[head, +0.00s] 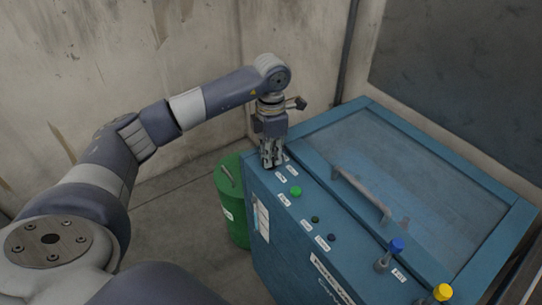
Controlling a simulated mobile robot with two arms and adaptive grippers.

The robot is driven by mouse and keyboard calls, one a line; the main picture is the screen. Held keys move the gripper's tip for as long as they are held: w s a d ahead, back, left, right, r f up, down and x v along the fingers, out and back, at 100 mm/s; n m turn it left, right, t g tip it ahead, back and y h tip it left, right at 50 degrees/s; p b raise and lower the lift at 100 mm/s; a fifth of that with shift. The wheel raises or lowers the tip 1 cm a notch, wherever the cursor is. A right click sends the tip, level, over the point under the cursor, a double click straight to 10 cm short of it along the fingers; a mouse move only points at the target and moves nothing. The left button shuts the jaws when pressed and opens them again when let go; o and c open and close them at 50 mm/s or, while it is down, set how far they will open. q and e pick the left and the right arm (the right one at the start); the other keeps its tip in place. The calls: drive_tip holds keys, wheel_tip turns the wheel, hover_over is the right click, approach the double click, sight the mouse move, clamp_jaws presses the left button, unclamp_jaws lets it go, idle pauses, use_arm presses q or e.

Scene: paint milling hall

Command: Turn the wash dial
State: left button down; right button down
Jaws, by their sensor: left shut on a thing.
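The blue machine (285,240) has a sloping front panel with a row of controls and small white labels, too small to read for certain. My left gripper (271,163) points down at the far left end of this panel. It is shut on the wash dial, which is mostly hidden by the fingers. Labels show right beside the fingertips. My right gripper is not in view.
A green button (296,190), two small dark buttons, a blue-knobbed lever (396,246) and a yellow-knobbed lever (442,292) follow along the panel. A lid handle (360,194) rises behind. A green drum (236,205) stands left of the machine, near the wall.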

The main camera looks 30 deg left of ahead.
use_arm(q)
drive_tip(key=shift+w+r+n, duration=0.15)
drive_tip(key=shift+n, duration=0.95)
drive_tip(key=c, duration=1.6)
unclamp_jaws()
drive_tip(key=shift+c, duration=0.2)
wheel_tip(320, 180, up, 12)
